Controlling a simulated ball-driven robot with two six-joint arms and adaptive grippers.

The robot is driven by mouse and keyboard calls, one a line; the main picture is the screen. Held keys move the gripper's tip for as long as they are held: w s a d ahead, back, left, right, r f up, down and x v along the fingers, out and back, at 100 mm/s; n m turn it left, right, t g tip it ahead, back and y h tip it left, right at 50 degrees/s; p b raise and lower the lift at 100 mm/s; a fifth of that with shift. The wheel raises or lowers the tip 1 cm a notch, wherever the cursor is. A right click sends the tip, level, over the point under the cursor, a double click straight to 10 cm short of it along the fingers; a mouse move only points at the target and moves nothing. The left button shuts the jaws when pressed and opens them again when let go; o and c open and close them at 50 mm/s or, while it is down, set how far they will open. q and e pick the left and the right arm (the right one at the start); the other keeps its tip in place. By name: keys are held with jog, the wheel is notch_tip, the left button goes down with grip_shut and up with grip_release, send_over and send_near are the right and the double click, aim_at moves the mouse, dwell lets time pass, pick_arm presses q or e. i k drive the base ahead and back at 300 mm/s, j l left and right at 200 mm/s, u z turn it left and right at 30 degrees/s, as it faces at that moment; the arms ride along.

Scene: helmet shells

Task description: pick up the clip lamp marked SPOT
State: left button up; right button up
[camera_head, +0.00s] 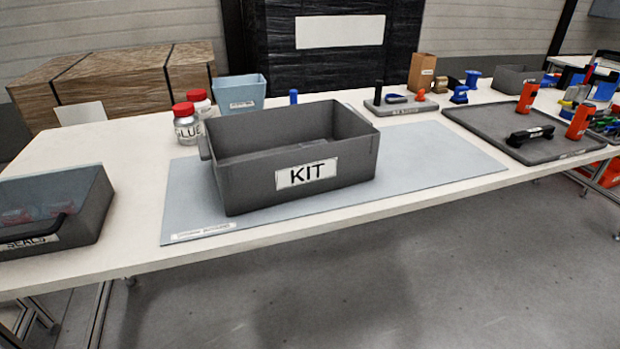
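No label reading SPOT can be made out. A dark grey tray (467,117) at the right of the table holds a black item with a small white label (530,135) and two upright orange items, one farther back (527,97) and one near the right edge (580,122). Their labels are too small to read, so I cannot tell whether any is the clip lamp. Neither of my grippers is in view.
A grey KIT bin (325,185) stands on a blue-grey mat (440,150) mid-table. A grey bin (90,215) is at left. Red-capped jars (187,128) and a blue bin (241,93) stand behind. A small fixture board (400,106) is at the back. The mat's right side is clear.

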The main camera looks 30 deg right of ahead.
aim_at(526, 101)
jog(key=z, duration=2.15)
jog(key=i+l+u, duration=0.1)
jog(key=u, duration=0.35)
jog(key=l+u, duration=0.1)
jog(key=u, duration=0.3)
jog(key=i+l+u, duration=0.1)
jog(key=u, duration=0.35)
jog(key=l+u, duration=0.25)
jog(key=u, duration=0.15)
jog(key=l+u, duration=0.15)
jog(key=l, duration=0.3)
jog(key=l+u, duration=0.2)
jog(key=l, duration=0.25)
jog(key=k+l+u, duration=0.15)
jog(key=l, duration=0.3)
jog(key=l+u, duration=0.2)
jog(key=l, duration=0.25)
jog(key=k+l+u, duration=0.15)
jog(key=l, duration=0.25)
jog(key=k+l+u, duration=0.2)
jog(key=l, duration=0.2)
jog(key=l+u, duration=0.15)
jog(key=l, duration=0.25)
jog(key=k, duration=0.05)
